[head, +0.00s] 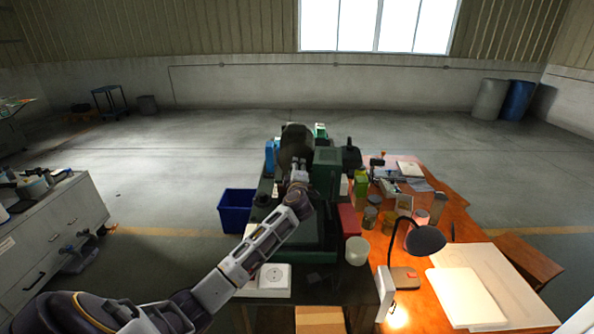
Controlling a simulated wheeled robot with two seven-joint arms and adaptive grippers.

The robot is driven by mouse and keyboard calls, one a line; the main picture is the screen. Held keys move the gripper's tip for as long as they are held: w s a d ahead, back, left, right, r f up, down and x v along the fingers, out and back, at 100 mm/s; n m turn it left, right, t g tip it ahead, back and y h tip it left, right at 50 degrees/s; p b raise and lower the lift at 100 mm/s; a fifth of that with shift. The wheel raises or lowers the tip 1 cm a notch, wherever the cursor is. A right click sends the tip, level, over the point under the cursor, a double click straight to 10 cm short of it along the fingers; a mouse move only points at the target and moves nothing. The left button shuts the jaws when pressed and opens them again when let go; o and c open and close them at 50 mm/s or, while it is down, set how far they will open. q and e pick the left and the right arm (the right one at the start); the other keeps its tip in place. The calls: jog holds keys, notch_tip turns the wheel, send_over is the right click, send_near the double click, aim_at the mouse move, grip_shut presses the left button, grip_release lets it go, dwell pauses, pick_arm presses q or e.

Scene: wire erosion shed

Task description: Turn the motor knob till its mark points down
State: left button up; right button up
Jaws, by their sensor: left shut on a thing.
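My left arm reaches from the lower left to the green and dark machine (325,175) in the middle of the head view. My left gripper (298,163) is at the machine's upper front, just below a dark rounded part (294,142). It is shut on the motor knob, which is mostly hidden by the fingers and very small here. I cannot make out the knob's mark or which way it points. My right gripper is not in view.
A wooden table (415,300) at right holds a black desk lamp (425,240), jars and papers. A white cup (357,251) and a red box (350,221) are near the machine. A blue bin (236,212) stands left. A grey cabinet (60,235) is at far left, with open floor between.

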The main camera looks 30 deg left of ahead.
pick_arm(q)
jog(key=shift+m, duration=1.2)
jog(key=shift+f, duration=0.1)
jog(key=o, duration=1.1)
jog(key=shift+c, duration=0.2)
jog(key=shift+d, duration=0.1)
jog(key=v, duration=1.2)
